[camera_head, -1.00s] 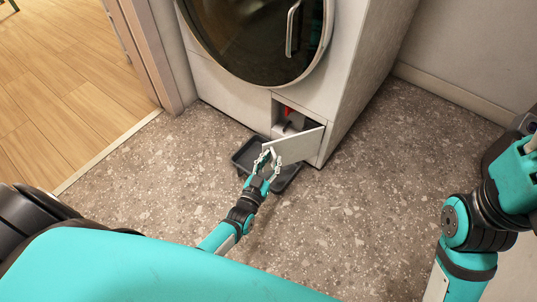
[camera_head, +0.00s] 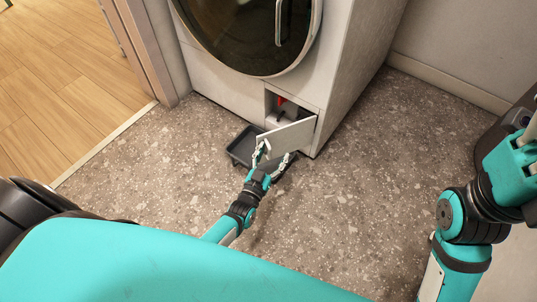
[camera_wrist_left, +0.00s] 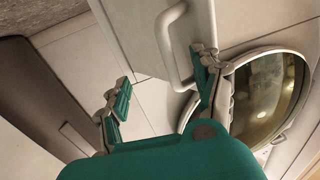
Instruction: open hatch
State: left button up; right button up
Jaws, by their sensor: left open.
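The hatch (camera_head: 288,137) is a small white flap at the lower right front of the washer. It stands swung out, with red and grey parts showing in the opening (camera_head: 283,110) behind it. My left gripper (camera_head: 272,160) is open at the flap's outer end, one finger on each side of it in the picture. In the left wrist view a white panel, seemingly the hatch (camera_wrist_left: 140,35), carries a curved handle (camera_wrist_left: 167,45). The spread fingers of my left gripper (camera_wrist_left: 162,90) show below it, with nothing gripped. Contact cannot be told. My right gripper is not in view.
A dark shallow tray (camera_head: 240,146) lies on the speckled floor (camera_head: 350,200) under the flap. The round washer door (camera_head: 250,35) is above. A door frame (camera_head: 150,50) is at left and a wall (camera_head: 455,45) at right. The middle floor is clear.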

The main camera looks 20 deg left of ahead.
pick_arm(q)
jog(key=shift+o, duration=0.2)
jog(key=shift+w+d+r+h, duration=0.15)
jog(key=shift+d+r+h, duration=0.15)
jog(key=shift+d, duration=0.3)
notch_tip(320, 180, up, 9)
jog(key=shift+a+f, duration=0.1)
jog(key=shift+a, duration=0.05)
jog(key=shift+c, duration=1)
jog(key=shift+a+r, duration=0.3)
jog(key=shift+r, duration=0.1)
